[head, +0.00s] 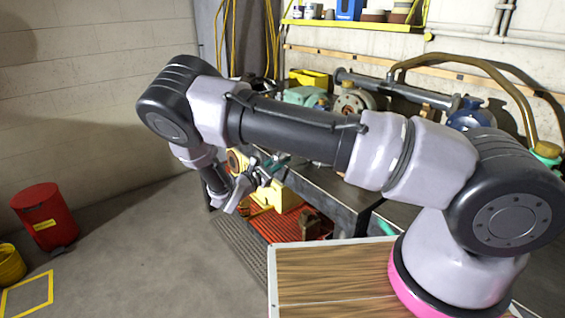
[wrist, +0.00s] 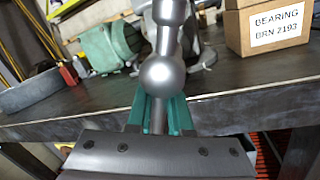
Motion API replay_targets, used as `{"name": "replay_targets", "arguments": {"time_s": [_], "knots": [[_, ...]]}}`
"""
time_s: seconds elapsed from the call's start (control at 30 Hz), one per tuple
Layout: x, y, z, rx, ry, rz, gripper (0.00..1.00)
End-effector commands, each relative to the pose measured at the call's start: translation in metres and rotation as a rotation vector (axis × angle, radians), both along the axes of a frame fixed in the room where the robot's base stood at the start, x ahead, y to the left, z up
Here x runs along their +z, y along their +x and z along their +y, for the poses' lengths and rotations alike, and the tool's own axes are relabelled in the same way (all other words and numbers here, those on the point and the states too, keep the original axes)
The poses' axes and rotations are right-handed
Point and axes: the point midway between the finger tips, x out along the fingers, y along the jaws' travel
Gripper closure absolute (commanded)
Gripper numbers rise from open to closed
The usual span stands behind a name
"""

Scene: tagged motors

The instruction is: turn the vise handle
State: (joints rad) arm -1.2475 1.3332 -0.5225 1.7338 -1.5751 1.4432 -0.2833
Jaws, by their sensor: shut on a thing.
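The vise handle (wrist: 166,75) is a grey metal bar with a round ball, in the middle of the wrist view. Its thin bar runs down between the green fingers of my gripper (wrist: 160,112), which are shut on it just below the ball. A thicker grey metal part lies beyond the ball, and the vise body behind is mostly hidden. In the head view my gripper (head: 275,163) is at the near left end of the workbench. There the handle is too small and covered to make out.
The workbench (wrist: 90,122) edge runs just behind the handle. A cardboard box labelled BEARING (wrist: 272,28) stands on it at right, and a green motor (wrist: 108,45) at left. A red bin (head: 43,217) stands on the floor at left, with open floor between.

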Motion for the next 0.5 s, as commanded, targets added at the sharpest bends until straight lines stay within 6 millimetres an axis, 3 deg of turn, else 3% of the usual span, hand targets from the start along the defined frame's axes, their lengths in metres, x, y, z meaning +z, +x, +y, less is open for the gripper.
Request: {"name": "replay_targets", "arguments": {"time_s": [0.5], "knots": [[0.0098,0.0062,0.0092,0.007,0.279,-0.408,1.00]]}}
